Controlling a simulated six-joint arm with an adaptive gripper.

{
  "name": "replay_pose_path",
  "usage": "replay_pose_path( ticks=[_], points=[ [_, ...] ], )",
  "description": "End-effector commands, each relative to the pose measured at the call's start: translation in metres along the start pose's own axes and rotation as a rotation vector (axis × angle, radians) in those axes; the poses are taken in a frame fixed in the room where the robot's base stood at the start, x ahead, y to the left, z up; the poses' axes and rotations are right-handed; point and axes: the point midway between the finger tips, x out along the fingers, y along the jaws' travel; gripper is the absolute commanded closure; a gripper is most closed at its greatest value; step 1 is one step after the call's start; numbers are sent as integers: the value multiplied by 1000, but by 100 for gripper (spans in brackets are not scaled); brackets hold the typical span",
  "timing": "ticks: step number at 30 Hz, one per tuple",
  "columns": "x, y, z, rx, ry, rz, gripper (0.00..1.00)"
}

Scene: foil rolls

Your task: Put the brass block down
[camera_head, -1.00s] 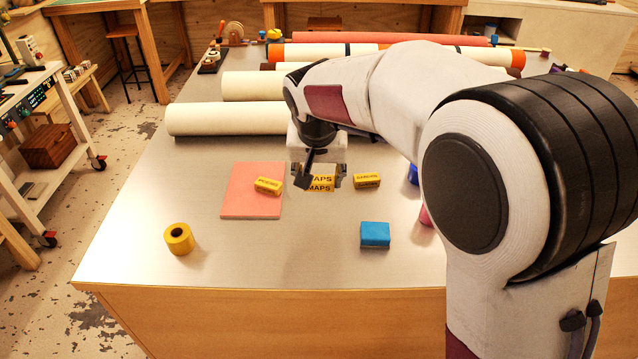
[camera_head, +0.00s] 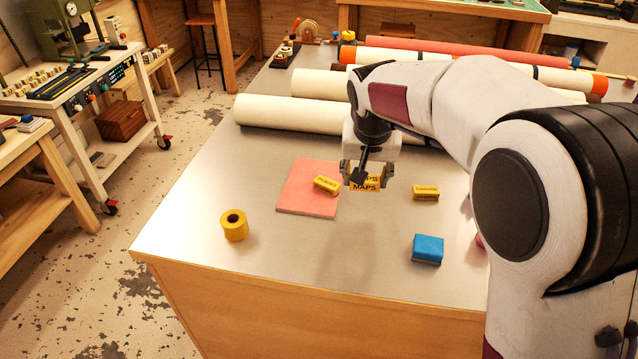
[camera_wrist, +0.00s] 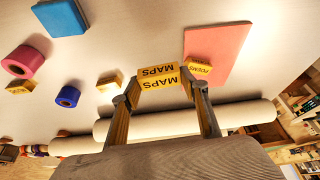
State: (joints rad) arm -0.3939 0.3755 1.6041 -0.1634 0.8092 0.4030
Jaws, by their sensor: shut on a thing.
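My gripper (camera_head: 364,178) is shut on a yellow brass block (camera_head: 365,187) lettered MAPS. The block also shows between the fingers in the wrist view (camera_wrist: 158,80). It appears held above the table, just right of a flat pink pad (camera_head: 298,201). A second, smaller-looking yellow block (camera_head: 326,185) lies on the pad's right part; its lettering reads POEMS in the wrist view (camera_wrist: 198,67). A third yellow block (camera_head: 426,193) stands on the table to the right of my gripper; its lettering is too small to read.
A yellow roll (camera_head: 234,225) stands left of the pad. A blue block (camera_head: 428,248) sits front right. Long pale rolls (camera_head: 290,115) lie behind my gripper. The wrist view shows a pink roll (camera_wrist: 24,61) and a blue roll (camera_wrist: 68,96). The table's front middle is clear.

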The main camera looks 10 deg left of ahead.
Motion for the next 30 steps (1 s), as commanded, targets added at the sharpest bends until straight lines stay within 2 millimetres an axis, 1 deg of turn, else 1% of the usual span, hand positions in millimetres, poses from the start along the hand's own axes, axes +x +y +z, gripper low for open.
replay_pose_path(
  ticks=[3,12,21,27,30],
  points=[
    [8,-19,-12,-74,-6,-28,89],
    [28,-70,-37,-288,-12,-114,89],
    [47,-122,-54,-502,-1,-205,89],
    [55,-147,-60,-605,13,-250,89],
    [57,-154,-61,-633,17,-263,89]
  ],
)
